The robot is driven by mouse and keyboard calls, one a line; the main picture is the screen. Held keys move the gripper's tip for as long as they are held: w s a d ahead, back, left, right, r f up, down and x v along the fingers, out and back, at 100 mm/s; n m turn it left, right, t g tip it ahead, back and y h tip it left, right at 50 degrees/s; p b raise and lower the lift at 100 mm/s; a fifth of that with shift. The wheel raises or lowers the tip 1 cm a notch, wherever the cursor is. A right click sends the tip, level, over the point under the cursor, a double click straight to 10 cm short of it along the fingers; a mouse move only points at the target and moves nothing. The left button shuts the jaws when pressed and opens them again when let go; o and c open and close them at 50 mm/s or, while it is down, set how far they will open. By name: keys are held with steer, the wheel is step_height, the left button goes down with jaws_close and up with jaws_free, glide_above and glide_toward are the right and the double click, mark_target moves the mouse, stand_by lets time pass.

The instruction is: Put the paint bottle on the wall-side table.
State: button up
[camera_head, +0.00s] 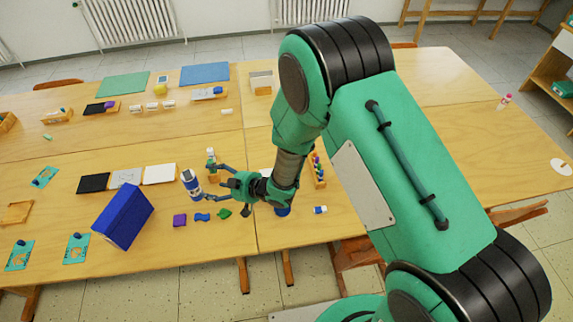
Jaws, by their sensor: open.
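A white and blue bottle (191,184), which looks like a paint bottle, is on the front table row, leaning slightly in the picture. My gripper (208,182) points left at it, with its fingers open. The fingertips are close to the bottle's right side; I cannot tell whether they touch it. A smaller bottle with a green cap (211,158) stands just behind the gripper. The table row at the back (215,122), nearer the wall with radiators, appears to be the wall-side table. My arm hides part of both table rows.
A blue box (124,215) lies left of the gripper. Small purple, blue and green pieces (201,217) lie in front of it. Blue (205,74) and green (123,86) sheets lie on the back table. A pink-capped bottle (504,102) stands far right, with bare tabletop around it.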

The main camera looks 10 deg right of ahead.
steer(key=w+d+r+m+t+h, duration=0.3)
steer(key=w+d+r+h, duration=0.3)
steer(key=d+r, duration=0.7)
steer(key=s+d+r+m+h, duration=0.3)
steer(key=s+d+r, duration=0.1)
steer(key=d+r, duration=0.85)
steer(key=s+d+r+m+g+h, duration=0.1)
steer(key=s+d+r+m, duration=0.1)
steer(key=s+d+r, duration=0.35)
steer(key=s+d+r+m+g+h, duration=0.1)
steer(key=s+d+r+h, duration=0.15)
steer(key=s, duration=0.55)
steer(key=s+d+r+m+g+y, duration=0.1)
steer(key=s+r+m+g, duration=0.1)
steer(key=s, duration=1.5)
steer(key=shift+s+d+r+g, duration=0.15)
steer(key=shift+s+r+g, duration=0.2)
steer(key=shift+g, duration=0.05)
steer(key=shift+o, duration=0.3)
